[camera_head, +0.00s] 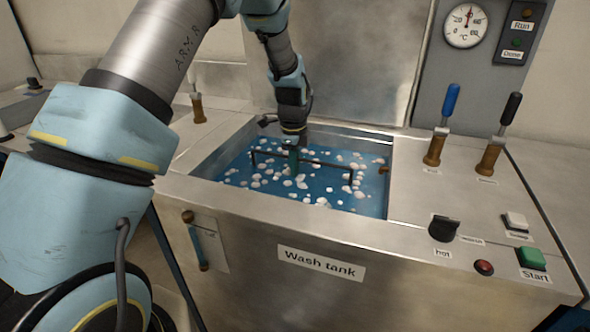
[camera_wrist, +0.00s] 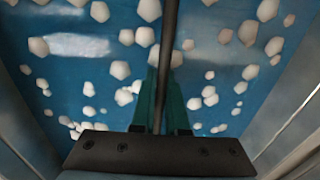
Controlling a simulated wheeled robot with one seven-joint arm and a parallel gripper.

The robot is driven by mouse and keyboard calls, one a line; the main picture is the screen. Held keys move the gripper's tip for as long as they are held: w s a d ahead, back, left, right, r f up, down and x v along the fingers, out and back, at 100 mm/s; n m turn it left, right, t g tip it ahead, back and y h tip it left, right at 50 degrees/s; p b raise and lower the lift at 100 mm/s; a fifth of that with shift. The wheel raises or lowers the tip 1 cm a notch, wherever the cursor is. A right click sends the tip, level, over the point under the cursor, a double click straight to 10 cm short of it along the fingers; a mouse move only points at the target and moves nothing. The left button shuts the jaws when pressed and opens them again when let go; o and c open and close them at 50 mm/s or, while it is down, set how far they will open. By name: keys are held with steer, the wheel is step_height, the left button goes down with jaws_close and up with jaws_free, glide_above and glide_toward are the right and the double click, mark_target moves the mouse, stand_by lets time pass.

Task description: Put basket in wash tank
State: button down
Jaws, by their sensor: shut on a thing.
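The wash tank (camera_head: 330,264) is a steel bench with a labelled front and an open basin of blue liquid with white foam blobs. My gripper (camera_head: 294,166) reaches down into the basin and is shut on the dark bar handle of the basket (camera_head: 330,165). The handle stands just above the liquid, with its ends bent downward. The basket's body is hidden under the liquid and foam; I cannot tell whether it rests on the bottom. In the wrist view, the teal fingers of my gripper (camera_wrist: 160,105) close around the dark handle bar (camera_wrist: 168,50).
Right of the basin stand a blue-handled lever (camera_head: 448,110) and a black-handled lever (camera_head: 508,115). A black knob (camera_head: 443,228), red button (camera_head: 484,267) and green Start button (camera_head: 532,258) sit at the front right. A temperature gauge (camera_head: 466,25) is on the back panel. Basin walls surround my gripper.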

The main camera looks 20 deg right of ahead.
steer(key=shift+f, duration=0.65)
steer(key=c, duration=0.9)
jaws_free()
step_height(320, 180, up, 12)
steer(key=b, duration=0.2)
steer(key=s+a+n, duration=0.1)
steer(key=a+n, duration=0.4)
steer(key=a, duration=0.4)
steer(key=s+a+n, duration=0.2)
steer(key=a+n, duration=0.4)
steer(key=a, duration=0.3)
steer(key=s+a+r+n, duration=0.1)
steer(key=s+a+n, duration=0.1)
steer(key=a+n, duration=0.4)
steer(key=shift+a+t, duration=0.3)
steer(key=shift+a, duration=1.6)
steer(key=s+a+n, duration=0.4)
steer(key=a+n, duration=0.1)
steer(key=s+a+n, duration=0.3)
steer(key=shift+f+p, duration=0.3)
steer(key=shift+f, duration=0.05)
